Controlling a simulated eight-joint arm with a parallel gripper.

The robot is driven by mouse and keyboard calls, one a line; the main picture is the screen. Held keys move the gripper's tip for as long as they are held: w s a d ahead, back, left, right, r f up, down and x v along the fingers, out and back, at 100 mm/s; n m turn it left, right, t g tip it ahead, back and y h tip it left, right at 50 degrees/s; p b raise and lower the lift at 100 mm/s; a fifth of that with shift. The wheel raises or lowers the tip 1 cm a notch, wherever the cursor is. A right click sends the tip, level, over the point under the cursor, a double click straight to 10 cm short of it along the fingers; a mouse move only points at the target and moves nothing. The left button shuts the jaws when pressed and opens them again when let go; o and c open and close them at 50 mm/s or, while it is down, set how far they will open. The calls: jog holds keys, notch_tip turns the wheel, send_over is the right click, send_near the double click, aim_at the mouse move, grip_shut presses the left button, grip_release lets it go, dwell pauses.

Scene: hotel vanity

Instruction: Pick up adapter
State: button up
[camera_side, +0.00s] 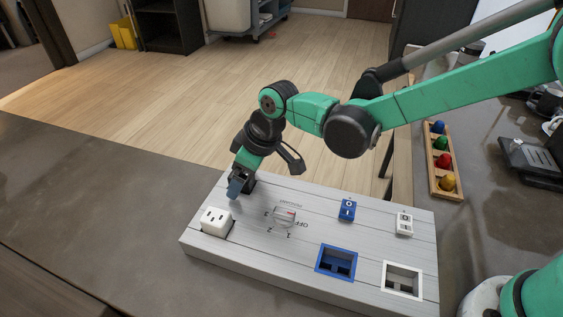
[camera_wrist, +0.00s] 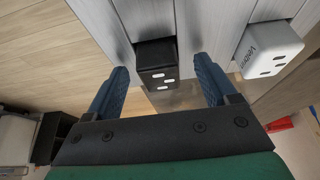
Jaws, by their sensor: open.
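Two adapters stand on the grey plank board. The black adapter (camera_wrist: 157,63), with pale slots in its face, lies between the two blue fingers of my gripper (camera_wrist: 159,68) in the wrist view, with a gap on each side. In the side view, my gripper (camera_side: 236,189) is low over the board's far left corner, open, and partly hides the black adapter (camera_side: 249,184). The white adapter (camera_wrist: 270,48), with dark slots and lettering, is to the right of the right finger in the wrist view. In the side view the white adapter (camera_side: 216,221) is at the board's left end.
The board (camera_side: 275,256) also carries a rotary dial (camera_side: 285,215), a blue switch (camera_side: 347,210), a white switch (camera_side: 404,223), a blue-framed recess (camera_side: 336,262) and a white-framed recess (camera_side: 402,280). A wooden rack (camera_side: 443,160) of coloured knobs stands at the right. The counter at left (camera_side: 90,210) is clear.

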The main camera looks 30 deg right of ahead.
grip_shut()
jog(key=shift+r, duration=0.2)
notch_tip(320, 180, up, 20)
jog(key=shift+f, duration=0.15)
dwell(0.3)
